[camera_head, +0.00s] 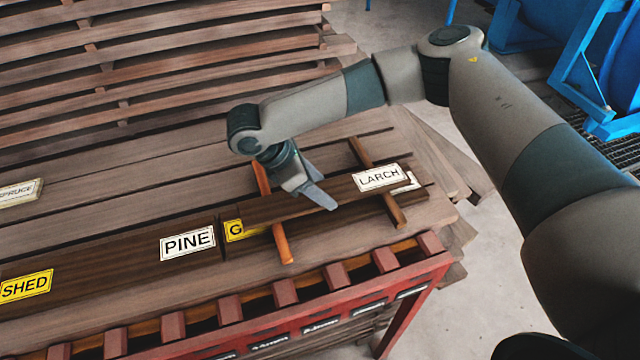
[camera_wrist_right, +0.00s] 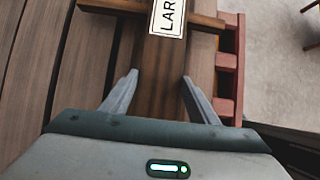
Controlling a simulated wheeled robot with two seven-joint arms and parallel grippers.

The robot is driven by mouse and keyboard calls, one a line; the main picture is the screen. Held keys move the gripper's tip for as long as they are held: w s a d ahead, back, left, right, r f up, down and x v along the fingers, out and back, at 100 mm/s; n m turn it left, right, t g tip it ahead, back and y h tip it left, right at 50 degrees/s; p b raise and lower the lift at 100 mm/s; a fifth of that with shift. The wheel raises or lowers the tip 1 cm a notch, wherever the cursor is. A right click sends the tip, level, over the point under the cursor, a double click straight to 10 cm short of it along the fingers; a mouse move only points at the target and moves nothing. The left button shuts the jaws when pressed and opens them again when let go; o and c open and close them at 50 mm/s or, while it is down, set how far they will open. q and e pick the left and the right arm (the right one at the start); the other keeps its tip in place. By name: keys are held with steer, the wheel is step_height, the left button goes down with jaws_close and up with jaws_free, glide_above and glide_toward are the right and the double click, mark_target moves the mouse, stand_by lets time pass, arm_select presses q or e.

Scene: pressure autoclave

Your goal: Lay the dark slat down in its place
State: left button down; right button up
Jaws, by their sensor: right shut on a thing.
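My right gripper (camera_head: 322,190) is shut on the slat's middle from above. In the right wrist view the slat (camera_wrist_right: 163,75) runs between the two fingers of the gripper (camera_wrist_right: 158,80). The slat lies across an orange crosspiece (camera_head: 283,245) and a brown crosspiece (camera_head: 395,211); I cannot tell whether it touches them. Its left end is close to the dark PINE board (camera_head: 120,258). A pale label shows partly behind its right end. My left gripper is not in view.
A red slotted rack (camera_head: 340,303) with several upright blocks runs along the front edge. Wide planks (camera_head: 110,185) with a SPRUCE label (camera_head: 20,192) lie behind the slat. Stacked boards (camera_head: 150,70) rise at the back left. Blue equipment (camera_head: 575,50) stands at the back right.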

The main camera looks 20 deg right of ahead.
steer(key=shift+f, duration=0.2)
steer(key=o, duration=1.4)
steer(key=shift+r, duration=0.55)
steer(key=b+v, duration=0.4)
steer(key=v, duration=0.8)
steer(key=shift+b, duration=0.4)
steer(key=shift+r, duration=0.1)
